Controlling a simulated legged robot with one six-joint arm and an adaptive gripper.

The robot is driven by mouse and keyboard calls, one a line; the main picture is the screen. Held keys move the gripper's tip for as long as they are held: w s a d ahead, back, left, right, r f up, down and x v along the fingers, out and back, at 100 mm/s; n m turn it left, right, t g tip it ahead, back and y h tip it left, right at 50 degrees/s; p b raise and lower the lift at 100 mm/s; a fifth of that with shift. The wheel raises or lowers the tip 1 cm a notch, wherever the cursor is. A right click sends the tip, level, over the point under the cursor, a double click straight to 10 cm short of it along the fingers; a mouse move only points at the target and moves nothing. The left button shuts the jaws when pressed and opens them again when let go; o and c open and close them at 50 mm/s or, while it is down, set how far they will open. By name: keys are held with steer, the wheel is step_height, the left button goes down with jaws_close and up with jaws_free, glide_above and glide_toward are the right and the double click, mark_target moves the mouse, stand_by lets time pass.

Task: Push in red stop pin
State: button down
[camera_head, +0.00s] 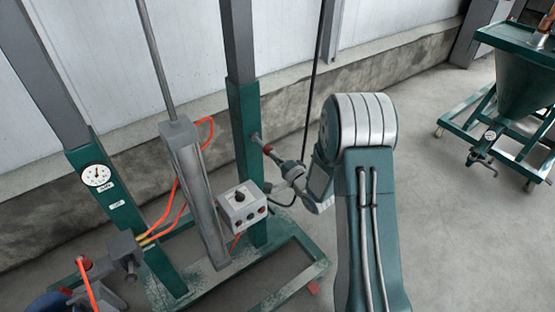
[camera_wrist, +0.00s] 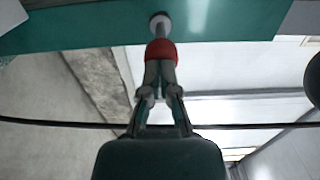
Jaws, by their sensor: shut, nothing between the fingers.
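The red stop pin (camera_wrist: 161,51) shows in the wrist view as a red knob on a pale shaft that meets the green post (camera_wrist: 90,28). In the head view the red knob (camera_head: 267,149) stands out from the right side of the green post (camera_head: 245,130), with a length of grey shaft showing between them. My gripper (camera_wrist: 160,68) is shut and empty, its fingertips at the outer end of the red knob. They look touching or nearly so; I cannot tell which. The gripper (camera_head: 273,155) also shows small in the head view, pointing at the knob.
A control box (camera_head: 242,205) stands close below and left of the gripper. A grey cylinder (camera_head: 200,200), orange hoses and a gauge (camera_head: 96,175) are further left. A green hopper cart (camera_head: 520,90) is at the far right. The floor between is clear.

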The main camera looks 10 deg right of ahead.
mark_target(266, 146)
steer(key=x, duration=0.5)
steer(key=shift+d, duration=0.1)
steer(key=shift+r, duration=0.1)
stand_by(0.3)
